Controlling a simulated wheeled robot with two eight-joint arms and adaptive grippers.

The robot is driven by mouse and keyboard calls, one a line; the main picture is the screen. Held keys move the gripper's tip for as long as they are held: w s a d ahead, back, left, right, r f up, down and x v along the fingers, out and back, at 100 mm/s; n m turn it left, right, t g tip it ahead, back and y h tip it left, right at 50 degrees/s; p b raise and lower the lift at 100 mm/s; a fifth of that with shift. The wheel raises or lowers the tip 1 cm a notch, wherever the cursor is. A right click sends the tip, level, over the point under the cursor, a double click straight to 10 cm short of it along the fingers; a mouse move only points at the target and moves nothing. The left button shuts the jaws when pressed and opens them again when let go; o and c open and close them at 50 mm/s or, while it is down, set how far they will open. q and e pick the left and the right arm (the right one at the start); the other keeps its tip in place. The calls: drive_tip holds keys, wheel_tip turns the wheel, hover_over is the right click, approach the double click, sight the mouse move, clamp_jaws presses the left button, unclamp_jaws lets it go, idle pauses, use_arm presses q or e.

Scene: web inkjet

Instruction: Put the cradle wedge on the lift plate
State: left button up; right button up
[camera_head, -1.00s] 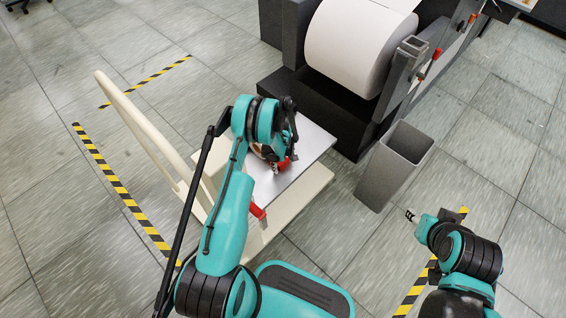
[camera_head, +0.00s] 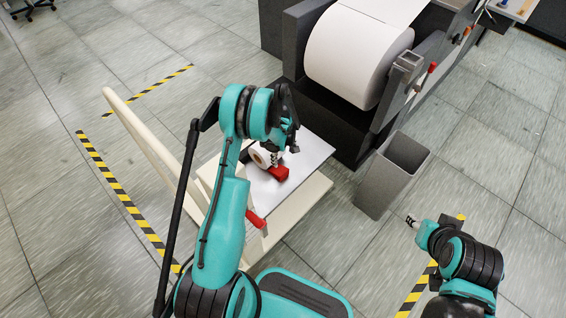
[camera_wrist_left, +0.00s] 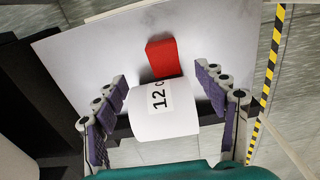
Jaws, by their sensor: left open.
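The cradle wedge (camera_head: 279,174) is a red block. It lies on the grey lift plate (camera_head: 313,149) of the cream cart, close to a small white roll (camera_head: 261,157). In the left wrist view the red wedge (camera_wrist_left: 163,58) rests on the plate (camera_wrist_left: 95,48), just beyond the roll (camera_wrist_left: 160,112), which carries a label with a number. My left gripper (camera_wrist_left: 162,78) is open, its fingers spread on either side and apart from the wedge. In the head view this gripper (camera_head: 275,156) is partly hidden by its arm, above the plate. My right gripper (camera_head: 411,221) is small, away from the cart; its jaws are unclear.
A large paper roll (camera_head: 355,55) sits in the dark machine behind the plate. A grey open bin (camera_head: 391,178) stands right of the cart. The cart's cream handle (camera_head: 140,130) rises at the left. A red lever (camera_head: 256,219) is at its near side.

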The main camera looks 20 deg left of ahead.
use_arm(q)
drive_tip(key=s+d+r+m+t, duration=0.2)
drive_tip(key=s+d+r+m, duration=0.1)
drive_tip(key=r, duration=0.9)
drive_tip(key=s+d+r+m+t, duration=0.1)
drive_tip(key=s+d+r+m, duration=0.15)
drive_tip(key=r, duration=0.85)
drive_tip(key=s+d+r+m+t, duration=0.2)
drive_tip(key=s+r+m, duration=0.2)
drive_tip(key=s, duration=0.5)
drive_tip(key=s+d+r+m+t, duration=0.2)
drive_tip(key=s+d+r+m, duration=0.1)
drive_tip(key=s, duration=0.6)
drive_tip(key=shift+s+d+r+m, duration=0.15)
drive_tip(key=shift+s+r+m, duration=0.25)
drive_tip(key=shift+r+m, duration=0.5)
drive_tip(key=shift+r, duration=0.15)
